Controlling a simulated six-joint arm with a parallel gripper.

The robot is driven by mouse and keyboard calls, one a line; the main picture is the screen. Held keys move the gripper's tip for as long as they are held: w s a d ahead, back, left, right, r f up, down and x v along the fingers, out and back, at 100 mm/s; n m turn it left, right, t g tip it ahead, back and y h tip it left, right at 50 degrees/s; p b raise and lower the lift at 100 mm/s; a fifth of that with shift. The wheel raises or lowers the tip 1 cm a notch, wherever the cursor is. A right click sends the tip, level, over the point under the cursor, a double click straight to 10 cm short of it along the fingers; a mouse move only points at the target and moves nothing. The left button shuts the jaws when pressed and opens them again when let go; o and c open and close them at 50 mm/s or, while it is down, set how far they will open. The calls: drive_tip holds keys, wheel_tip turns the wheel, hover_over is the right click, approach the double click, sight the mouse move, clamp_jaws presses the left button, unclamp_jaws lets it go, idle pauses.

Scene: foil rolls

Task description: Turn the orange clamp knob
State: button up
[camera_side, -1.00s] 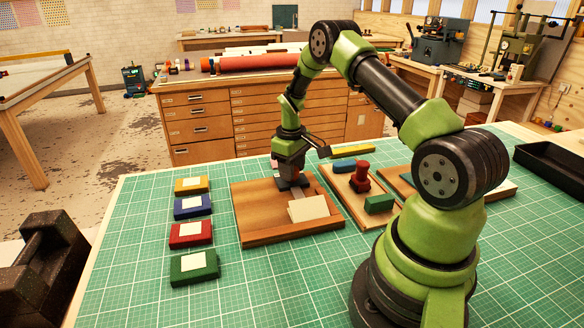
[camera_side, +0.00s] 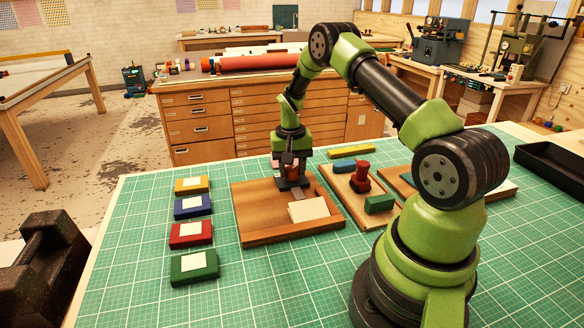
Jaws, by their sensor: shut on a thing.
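My gripper (camera_side: 292,178) points down over the back right part of a wooden board (camera_side: 263,205) on the green mat. It is shut on the orange clamp knob, which the jaws mostly hide. An orange-brown patch shows at the gripper, but I cannot tell how much of it is knob. A dark clamp base sits on the board under the jaws. A cream block (camera_side: 308,210) lies on the board just in front of the clamp.
Yellow, blue, red and green (camera_side: 194,267) labelled blocks stand in a column on the left. A second board to the right holds a red knobbed piece (camera_side: 361,178), a blue block and a green block (camera_side: 380,204). A black tray (camera_side: 550,160) is at the far right. The front mat is clear.

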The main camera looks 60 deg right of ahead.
sight(291, 169)
drive_tip(key=shift+m, duration=0.6)
drive_tip(key=o, duration=0.9)
wheel_tip(291, 169, up, 10)
drive_tip(key=shift+w, duration=0.15)
